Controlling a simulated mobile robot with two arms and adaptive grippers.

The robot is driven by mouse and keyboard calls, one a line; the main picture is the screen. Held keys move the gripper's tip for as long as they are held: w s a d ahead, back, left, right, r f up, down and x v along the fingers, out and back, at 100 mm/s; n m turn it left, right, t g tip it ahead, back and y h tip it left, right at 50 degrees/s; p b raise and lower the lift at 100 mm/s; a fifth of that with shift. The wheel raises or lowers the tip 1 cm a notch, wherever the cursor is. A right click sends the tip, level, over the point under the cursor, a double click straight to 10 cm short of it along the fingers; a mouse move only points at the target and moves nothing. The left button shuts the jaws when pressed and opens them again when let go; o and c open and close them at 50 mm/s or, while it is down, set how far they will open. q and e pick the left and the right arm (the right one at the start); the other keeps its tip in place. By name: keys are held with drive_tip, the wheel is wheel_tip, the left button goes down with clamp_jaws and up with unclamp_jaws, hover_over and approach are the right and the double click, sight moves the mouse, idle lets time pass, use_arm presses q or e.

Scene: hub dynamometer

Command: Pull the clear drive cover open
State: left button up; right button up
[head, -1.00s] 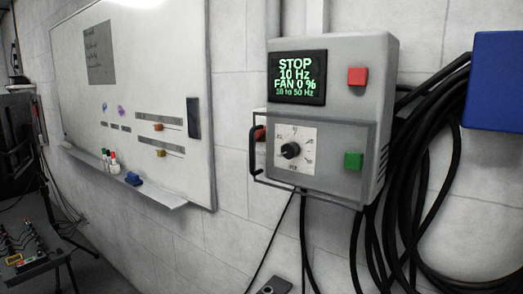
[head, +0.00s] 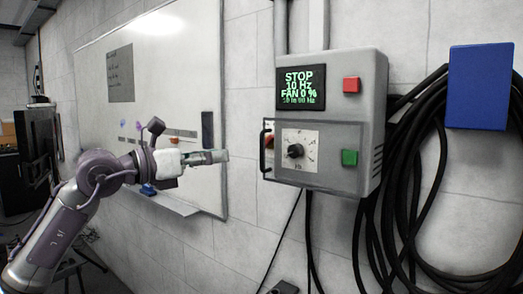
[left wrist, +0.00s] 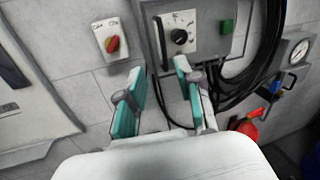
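The clear drive cover (head: 330,168) lies over the lower front of the grey drive box (head: 368,100) and looks closed. Behind it are a black dial (head: 294,151) and a green button (head: 349,158). Its black handle (head: 264,152) stands upright at the left edge. My left gripper (head: 224,156) is left of the handle, pointing right at it and apart from it. In the left wrist view, its two teal fingers (left wrist: 160,72) are spread and empty, with the handle (left wrist: 160,42) beyond the gap. My right gripper is not in view.
A whiteboard (head: 170,80) with a ledge is behind my left arm. Black cables (head: 415,180) hang right of the box, under a blue box (head: 482,86).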

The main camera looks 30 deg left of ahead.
sight(261, 143)
use_arm(q)
drive_tip(key=shift+m+y, duration=0.3)
drive_tip(key=shift+m, duration=0.2)
drive_tip(key=p+x, duration=0.4)
drive_tip(key=r+p+x, duration=0.1)
drive_tip(key=p+x, duration=0.3)
drive_tip(key=d+r+p+x, duration=0.1)
drive_tip(key=p+x, duration=0.3)
drive_tip(key=shift+w+d+p, duration=0.15)
drive_tip(key=shift+p, duration=0.2)
drive_tip(key=shift+f, duration=0.1)
clamp_jaws()
